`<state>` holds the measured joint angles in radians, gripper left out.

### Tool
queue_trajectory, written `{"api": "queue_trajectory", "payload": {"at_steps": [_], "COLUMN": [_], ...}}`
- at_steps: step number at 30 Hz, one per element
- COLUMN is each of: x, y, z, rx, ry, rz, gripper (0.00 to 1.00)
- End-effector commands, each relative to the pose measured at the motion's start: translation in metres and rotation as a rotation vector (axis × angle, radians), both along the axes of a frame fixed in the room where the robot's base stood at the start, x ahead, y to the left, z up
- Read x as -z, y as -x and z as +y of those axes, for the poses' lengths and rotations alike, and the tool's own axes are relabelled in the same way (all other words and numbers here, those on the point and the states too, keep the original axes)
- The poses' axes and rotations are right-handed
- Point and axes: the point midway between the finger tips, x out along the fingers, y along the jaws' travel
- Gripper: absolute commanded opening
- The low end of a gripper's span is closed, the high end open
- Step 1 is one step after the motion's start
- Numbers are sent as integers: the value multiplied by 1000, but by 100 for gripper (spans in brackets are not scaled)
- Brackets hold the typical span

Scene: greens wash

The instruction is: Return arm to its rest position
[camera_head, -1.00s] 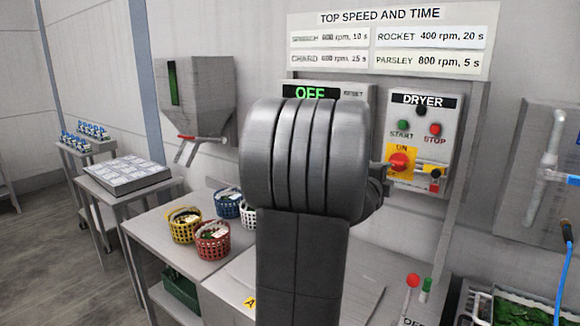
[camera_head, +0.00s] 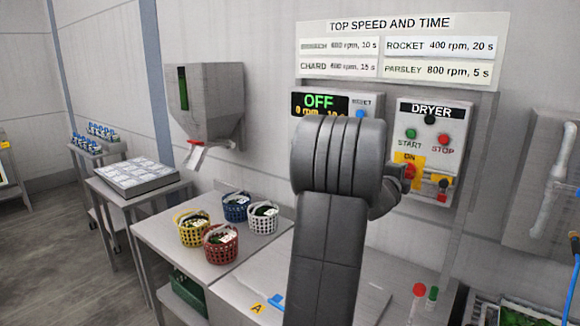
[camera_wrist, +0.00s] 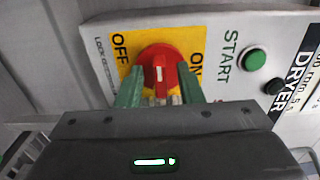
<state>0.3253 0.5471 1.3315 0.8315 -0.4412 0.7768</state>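My gripper (camera_wrist: 161,95) shows two green fingers apart in the wrist view, one on each side of the red rotary switch (camera_wrist: 160,70). The switch sits on a yellow plate between OFF and ON labels. Its white mark runs upright in that view. I cannot tell whether the fingers touch it. In the head view the red switch (camera_head: 410,172) is on the dryer panel (camera_head: 424,112), and my raised grey arm (camera_head: 335,170) hides the gripper. The display (camera_head: 318,102) reads OFF in green, with its lower line partly covered.
Four colours of basket, yellow (camera_head: 194,230), red (camera_head: 221,245), blue (camera_head: 235,206) and white (camera_head: 263,217), stand on the steel table at left. A hopper (camera_head: 207,105) hangs on the wall. A blue hose (camera_head: 573,275) is at far right.

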Motion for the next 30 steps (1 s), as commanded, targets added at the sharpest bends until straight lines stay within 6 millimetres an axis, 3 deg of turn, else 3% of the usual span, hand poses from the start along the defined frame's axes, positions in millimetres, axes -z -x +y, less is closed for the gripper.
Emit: {"api": "queue_trajectory", "payload": {"at_steps": [11,30], "x": [1,1], "y": [17,100], "z": [14,76], "rx": [-2,-2], "ry": [2,3], "rz": [0,0], "gripper": [33,33]}}
